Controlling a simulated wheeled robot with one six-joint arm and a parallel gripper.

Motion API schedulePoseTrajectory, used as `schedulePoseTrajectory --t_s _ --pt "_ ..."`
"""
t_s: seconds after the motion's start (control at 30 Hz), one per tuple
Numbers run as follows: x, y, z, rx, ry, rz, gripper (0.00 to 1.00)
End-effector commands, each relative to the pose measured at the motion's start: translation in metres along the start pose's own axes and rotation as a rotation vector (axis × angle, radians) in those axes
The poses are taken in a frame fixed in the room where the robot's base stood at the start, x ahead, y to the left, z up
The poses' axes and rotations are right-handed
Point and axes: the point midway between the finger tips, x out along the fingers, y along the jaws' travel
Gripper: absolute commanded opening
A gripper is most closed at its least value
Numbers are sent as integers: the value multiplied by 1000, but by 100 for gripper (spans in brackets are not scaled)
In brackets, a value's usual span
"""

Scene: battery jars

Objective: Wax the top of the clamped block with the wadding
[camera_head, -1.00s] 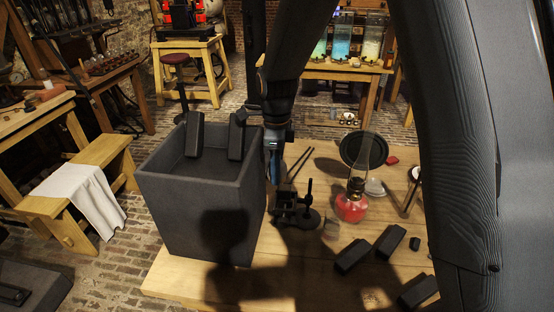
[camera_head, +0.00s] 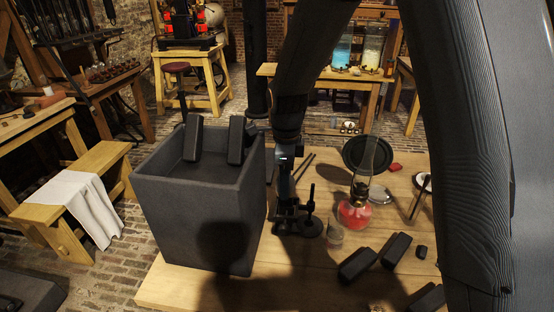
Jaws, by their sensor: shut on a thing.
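A small dark clamp (camera_head: 298,222) with an upright screw post and a round base stands on the wooden table (camera_head: 300,285), right of a large dark crate. My gripper (camera_head: 284,193) points down at the clamp's left side, and in this view its end overlaps the clamp's upper part. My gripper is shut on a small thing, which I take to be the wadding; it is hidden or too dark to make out. The clamped block cannot be told apart from the dark clamp and gripper. I cannot tell whether the gripper touches it.
The tall dark crate (camera_head: 190,225) stands close on the left, with two dark bars leaning in it. A glass lamp with red base (camera_head: 354,215) and a small glass (camera_head: 334,232) stand right of the clamp. Dark blocks (camera_head: 358,264) lie at front right.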

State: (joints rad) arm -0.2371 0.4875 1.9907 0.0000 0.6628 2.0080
Motion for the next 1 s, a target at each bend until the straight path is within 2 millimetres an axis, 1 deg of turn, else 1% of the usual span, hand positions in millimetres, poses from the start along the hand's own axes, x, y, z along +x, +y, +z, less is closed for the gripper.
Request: schedulePoseTrajectory --t_s 0.03,0.1,0.17,0.23,0.27,0.3,0.37,0.47,1.0 --pt "-3 0 3 3 0 0 8" --pt "2 1 7 6 1 3 8" --pt "-3 1 11 9 0 1 8" --pt "2 1 16 13 2 3 8" --pt "-5 1 15 14 0 1 8" --pt "-7 1 14 15 1 2 8" --pt "-26 0 14 15 -2 -3 8" --pt "-32 0 13 16 0 0 8" --pt "-78 -1 11 20 0 0 8"
